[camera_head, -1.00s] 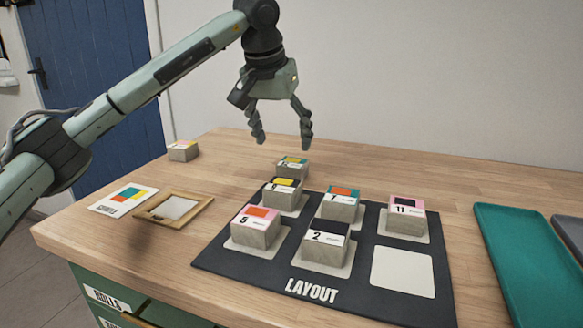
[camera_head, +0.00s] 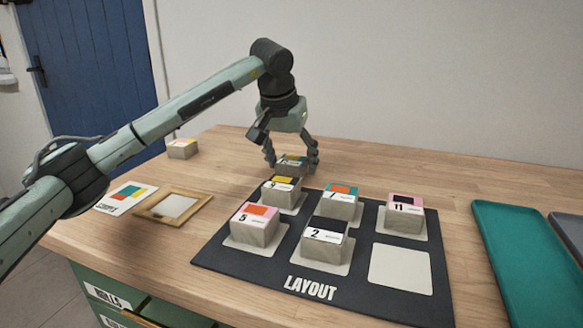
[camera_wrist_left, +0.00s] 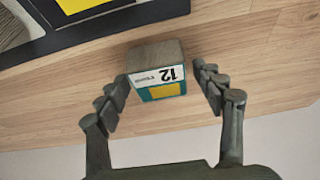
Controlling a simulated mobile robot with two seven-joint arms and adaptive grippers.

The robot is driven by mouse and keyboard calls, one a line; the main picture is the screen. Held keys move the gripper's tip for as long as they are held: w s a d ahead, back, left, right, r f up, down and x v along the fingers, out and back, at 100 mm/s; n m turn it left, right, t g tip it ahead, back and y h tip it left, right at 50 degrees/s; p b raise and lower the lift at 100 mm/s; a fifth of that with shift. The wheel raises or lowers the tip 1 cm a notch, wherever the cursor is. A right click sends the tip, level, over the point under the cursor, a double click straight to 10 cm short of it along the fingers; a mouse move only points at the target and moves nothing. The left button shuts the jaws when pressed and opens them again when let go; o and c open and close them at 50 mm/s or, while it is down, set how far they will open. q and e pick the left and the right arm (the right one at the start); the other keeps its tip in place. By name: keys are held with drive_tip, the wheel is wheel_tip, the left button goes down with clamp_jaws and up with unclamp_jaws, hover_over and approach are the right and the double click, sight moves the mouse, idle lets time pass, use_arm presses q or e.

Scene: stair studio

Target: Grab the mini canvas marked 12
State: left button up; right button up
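The mini canvas marked 12 (camera_head: 291,161) is a small block with a teal and yellow top, standing on the wood behind the layout mat. Its number 12 reads upside down in the left wrist view (camera_wrist_left: 157,75). My left gripper (camera_head: 291,167) is lowered over it, open, with one finger on each side. In the left wrist view, the left finger is close against the block, and whether it touches I cannot tell. A gap shows between the block and the right finger. My right gripper is in no view.
The black layout mat (camera_head: 222,262) holds canvases 9 (camera_head: 282,192), 7 (camera_head: 340,205), 11 (camera_head: 404,217), 5 (camera_head: 254,227) and 2 (camera_head: 323,244); its front-right pad (camera_head: 400,270) is bare. Another canvas (camera_head: 182,149), a card (camera_head: 126,196) and a wooden frame (camera_head: 150,211) lie left. A teal tray (camera_head: 535,260) lies right.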

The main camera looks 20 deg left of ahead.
use_arm(q)
drive_tip(key=c, duration=0.9)
drive_tip(key=shift+c, duration=0.2)
